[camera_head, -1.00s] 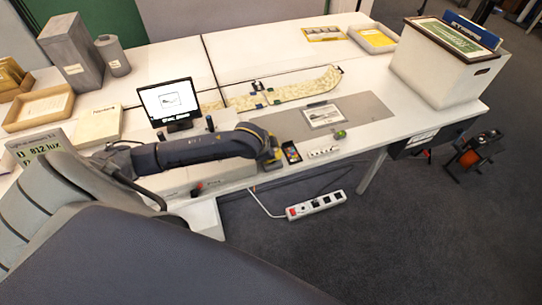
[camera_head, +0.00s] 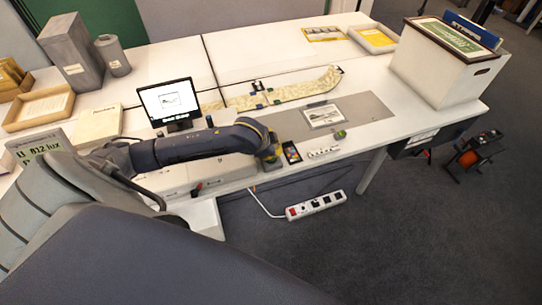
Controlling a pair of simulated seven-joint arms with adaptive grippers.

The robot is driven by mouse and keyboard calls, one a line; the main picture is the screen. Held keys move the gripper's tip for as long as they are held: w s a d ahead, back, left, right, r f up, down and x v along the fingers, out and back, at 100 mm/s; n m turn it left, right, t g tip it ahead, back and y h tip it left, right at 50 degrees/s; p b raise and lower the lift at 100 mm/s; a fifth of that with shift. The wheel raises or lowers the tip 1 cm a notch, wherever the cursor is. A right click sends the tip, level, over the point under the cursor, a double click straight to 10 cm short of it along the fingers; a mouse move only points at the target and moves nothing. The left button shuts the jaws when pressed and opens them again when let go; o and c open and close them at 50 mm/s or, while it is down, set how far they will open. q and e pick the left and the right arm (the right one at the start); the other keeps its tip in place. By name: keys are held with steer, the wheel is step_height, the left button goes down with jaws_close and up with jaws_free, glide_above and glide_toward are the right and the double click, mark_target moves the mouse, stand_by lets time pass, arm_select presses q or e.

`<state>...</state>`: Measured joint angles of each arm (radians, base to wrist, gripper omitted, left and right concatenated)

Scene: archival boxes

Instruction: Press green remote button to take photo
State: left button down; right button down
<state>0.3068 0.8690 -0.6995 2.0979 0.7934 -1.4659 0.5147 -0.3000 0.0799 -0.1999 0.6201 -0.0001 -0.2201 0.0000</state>
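My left gripper (camera_head: 271,163) points down at the front edge of the table, just left of a small black device (camera_head: 291,153) with coloured spots on its face. I cannot tell whether the gripper touches anything, or whether its fingers are open or shut. Whether the black device is the remote is too small to tell. A small green object (camera_head: 340,134) lies at the front edge of the grey mat (camera_head: 371,108). A framed photo or document (camera_head: 324,115) lies on that mat. A monitor (camera_head: 169,102) shows a small picture. My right gripper is not in view.
A white strip with sockets (camera_head: 323,152) lies right of the black device. A long patterned scroll (camera_head: 290,92) lies behind the mat. A white archive box (camera_head: 446,68) stands at the right. A power strip (camera_head: 316,206) lies on the floor.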

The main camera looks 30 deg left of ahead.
arm_select(q)
steer(key=shift+r, duration=2.5)
